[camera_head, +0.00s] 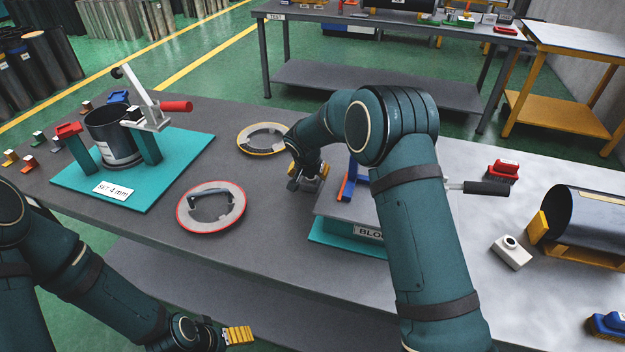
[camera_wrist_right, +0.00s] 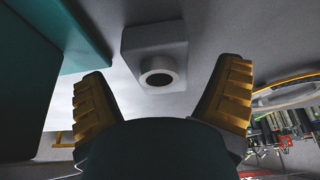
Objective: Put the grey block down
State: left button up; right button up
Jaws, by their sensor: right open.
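The grey block (camera_wrist_right: 155,45), with a round hollow boss, shows in the wrist view beyond and between the fingertips of my right gripper (camera_wrist_right: 163,85). The fingers are spread, with visible space between them and the block. The block appears to rest on the grey tabletop beside a teal stand (camera_wrist_right: 65,30). In the head view my right gripper (camera_head: 308,178) is low over the table, left of the labelled block stand (camera_head: 345,215); I cannot make out the block there. My left gripper (camera_head: 238,335) is at the bottom, off the table's front edge; its opening is unclear.
A red-rimmed disc (camera_head: 211,206) and a yellow-rimmed disc (camera_head: 264,139) lie left of my right gripper. A teal base (camera_head: 170,170) holds a flanged cylinder further left. A pale block with a dark hole (camera_head: 511,252) and a large cylinder (camera_head: 590,225) are at right.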

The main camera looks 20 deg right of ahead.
jog(key=shift+w+f, duration=0.2)
jog(key=shift+f, duration=0.35)
jog(key=shift+d, duration=0.1)
jog(key=shift+r, duration=0.1)
jog(key=c, duration=1.4)
jog(key=shift+r, duration=0.1)
